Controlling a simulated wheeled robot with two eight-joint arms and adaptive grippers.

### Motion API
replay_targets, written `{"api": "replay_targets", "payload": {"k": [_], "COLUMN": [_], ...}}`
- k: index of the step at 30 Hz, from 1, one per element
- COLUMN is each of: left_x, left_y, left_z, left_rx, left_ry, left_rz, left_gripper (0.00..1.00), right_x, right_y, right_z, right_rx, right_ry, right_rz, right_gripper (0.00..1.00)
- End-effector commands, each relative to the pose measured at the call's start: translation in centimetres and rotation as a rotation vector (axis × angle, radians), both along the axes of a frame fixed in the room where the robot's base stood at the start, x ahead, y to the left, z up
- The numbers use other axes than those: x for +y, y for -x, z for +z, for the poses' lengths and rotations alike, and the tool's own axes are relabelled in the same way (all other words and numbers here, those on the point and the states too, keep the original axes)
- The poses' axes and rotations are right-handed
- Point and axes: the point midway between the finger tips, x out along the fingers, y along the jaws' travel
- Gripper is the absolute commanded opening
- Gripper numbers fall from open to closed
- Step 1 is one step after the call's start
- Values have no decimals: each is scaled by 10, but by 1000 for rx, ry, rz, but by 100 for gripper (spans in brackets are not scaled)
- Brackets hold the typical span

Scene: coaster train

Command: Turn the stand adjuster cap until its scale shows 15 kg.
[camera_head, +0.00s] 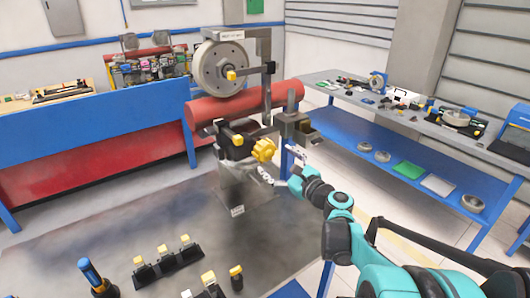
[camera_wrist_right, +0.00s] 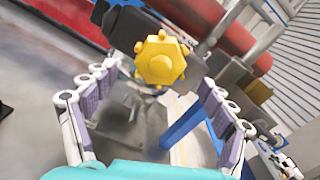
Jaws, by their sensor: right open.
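The stand adjuster cap appears to be the yellow lobed knob (camera_head: 263,150) on the front of the dark stand mechanism, below the red roller. It also shows in the right wrist view (camera_wrist_right: 160,61), near the top middle, facing the camera. No scale or reading is legible. My right gripper (camera_head: 282,164) is open, just in front of the cap and slightly low and right of it in the head view. In the right wrist view its fingers (camera_wrist_right: 158,78) are spread left and right of the cap with visible gaps, and nothing is between them. My left gripper is not in view.
A grey wheel (camera_head: 218,70) with a small yellow knob stands above the red roller (camera_head: 240,103). A blue-framed bench (camera_head: 100,122) is at left, a tool-covered table (camera_head: 400,118) at right. Yellow-topped fixtures (camera_head: 168,262) stand in the foreground.

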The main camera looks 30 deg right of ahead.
Motion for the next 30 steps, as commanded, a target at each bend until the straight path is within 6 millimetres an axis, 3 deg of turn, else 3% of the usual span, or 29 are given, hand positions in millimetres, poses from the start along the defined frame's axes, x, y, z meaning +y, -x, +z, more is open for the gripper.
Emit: {"api": "replay_targets", "payload": {"k": [10,22,27,28,30], "left_x": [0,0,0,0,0], "left_y": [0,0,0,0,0], "left_z": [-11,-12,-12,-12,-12], "left_rx": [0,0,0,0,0], "left_ry": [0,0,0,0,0], "left_rz": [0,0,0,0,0], "left_gripper": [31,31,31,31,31], "right_x": [5,5,5,4,4], "right_y": [-54,-63,-63,-63,-63], "right_z": [-1,0,0,0,0], "right_rx": [0,0,0,0,0], "right_ry": [3,4,4,4,4], "right_rz": [1,-2,-2,-2,-2], "right_gripper": [84,84,39,34,34]}}
